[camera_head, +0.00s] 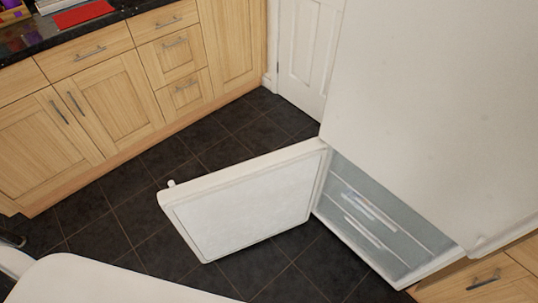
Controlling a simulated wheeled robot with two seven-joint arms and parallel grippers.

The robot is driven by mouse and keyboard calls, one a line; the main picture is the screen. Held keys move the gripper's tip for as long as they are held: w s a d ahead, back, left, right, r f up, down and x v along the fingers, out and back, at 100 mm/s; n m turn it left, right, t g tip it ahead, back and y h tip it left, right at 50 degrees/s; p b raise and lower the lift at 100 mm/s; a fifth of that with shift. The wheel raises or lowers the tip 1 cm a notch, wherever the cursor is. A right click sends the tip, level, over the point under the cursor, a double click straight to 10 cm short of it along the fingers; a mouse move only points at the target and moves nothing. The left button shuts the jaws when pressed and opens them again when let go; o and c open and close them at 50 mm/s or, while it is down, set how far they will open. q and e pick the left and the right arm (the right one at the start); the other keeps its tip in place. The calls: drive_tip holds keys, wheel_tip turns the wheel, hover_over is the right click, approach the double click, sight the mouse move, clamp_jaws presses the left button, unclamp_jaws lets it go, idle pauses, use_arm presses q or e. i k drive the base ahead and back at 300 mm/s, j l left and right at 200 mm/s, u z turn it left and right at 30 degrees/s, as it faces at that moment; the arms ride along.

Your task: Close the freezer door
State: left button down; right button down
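The freezer door (245,200) is white and stands wide open, swung out to the left over the floor. Its inner panel shows, and a small white knob sticks out at its far left corner. The open freezer compartment (375,225) lies to the right of the door, with pale drawer fronts inside. The door meets the freezer body along the compartment's left edge. Neither my left nor my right gripper can be made out in this view.
A closed white upper door (435,110) fills the right side above the compartment. Wooden cabinets (110,95) line the left and back. A white rounded surface (110,285) covers the lower left. Dark tiled floor (140,205) is clear left of the freezer door.

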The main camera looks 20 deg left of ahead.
sight(220, 214)
drive_tip(key=j+z, duration=0.15)
drive_tip(key=z, duration=0.2)
drive_tip(key=j+z, duration=0.1)
drive_tip(key=z, duration=0.25)
drive_tip(key=j+z, duration=0.15)
drive_tip(key=z, duration=0.2)
drive_tip(key=k+j+z, duration=0.25)
drive_tip(key=j, duration=0.35)
drive_tip(key=k+j+z, duration=0.25)
drive_tip(key=j, duration=0.3)
drive_tip(key=k+j+z, duration=0.25)
drive_tip(key=j, duration=0.25)
drive_tip(key=k+j+z, duration=0.25)
drive_tip(key=k+j, duration=0.7)
drive_tip(key=j, duration=0.15)
drive_tip(key=k+j+z, duration=0.1)
drive_tip(key=k+j, duration=0.65)
drive_tip(key=j, duration=0.15)
drive_tip(key=i+j+z, duration=0.45)
drive_tip(key=i+j, duration=0.75)
